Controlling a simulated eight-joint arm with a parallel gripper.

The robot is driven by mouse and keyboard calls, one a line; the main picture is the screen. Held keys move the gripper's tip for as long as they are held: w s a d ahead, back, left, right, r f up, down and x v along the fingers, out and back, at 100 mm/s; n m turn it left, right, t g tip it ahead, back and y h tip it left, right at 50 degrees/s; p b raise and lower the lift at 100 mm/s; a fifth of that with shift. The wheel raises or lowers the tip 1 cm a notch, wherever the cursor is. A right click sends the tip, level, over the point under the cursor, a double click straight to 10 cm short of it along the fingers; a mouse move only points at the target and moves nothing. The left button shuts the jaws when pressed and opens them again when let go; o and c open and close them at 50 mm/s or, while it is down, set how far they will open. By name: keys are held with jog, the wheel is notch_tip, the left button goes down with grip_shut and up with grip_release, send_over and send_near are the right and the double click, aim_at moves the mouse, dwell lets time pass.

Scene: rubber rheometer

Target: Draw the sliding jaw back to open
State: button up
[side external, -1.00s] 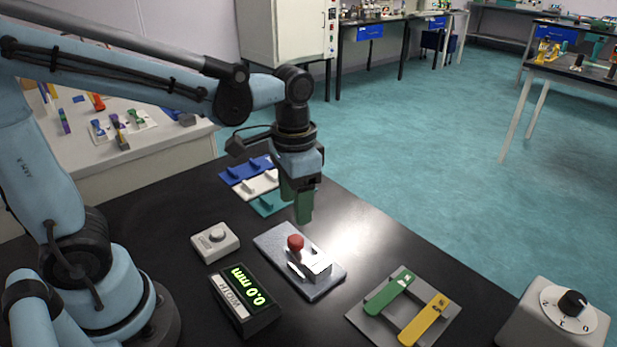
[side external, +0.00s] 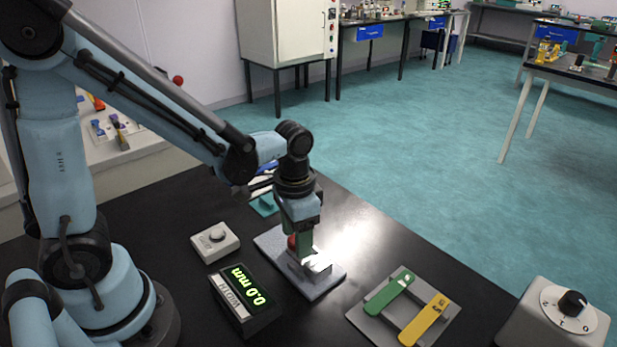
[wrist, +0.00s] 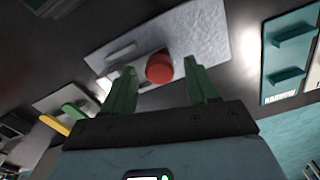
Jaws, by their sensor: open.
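The sliding-jaw fixture is a grey plate (side external: 318,287) on the black bench, with a small metal jaw block (side external: 318,267) and a red knob (side external: 292,241). In the wrist view the red knob (wrist: 159,67) lies between the two green fingers, with a gap on each side. My gripper (side external: 303,250) points down over the fixture and is open around or just above the knob; I cannot tell the exact height. Its fingers partly hide the knob and jaw in the side view. The digital display (side external: 247,297) reads 0.0 mm.
A white box with a round dial (side external: 215,241) stands left of the fixture. A grey stand with green and yellow levers (side external: 405,305) is at the right, and a selector-knob box (side external: 556,318) is farther right. Coloured trays (side external: 264,204) lie behind my gripper.

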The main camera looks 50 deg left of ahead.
grip_shut()
jog(key=shift+a, duration=2.9)
grip_release()
jog(key=shift+d, duration=0.1)
notch_tip(320, 180, up, 12)
jog(key=shift+r, duration=0.1)
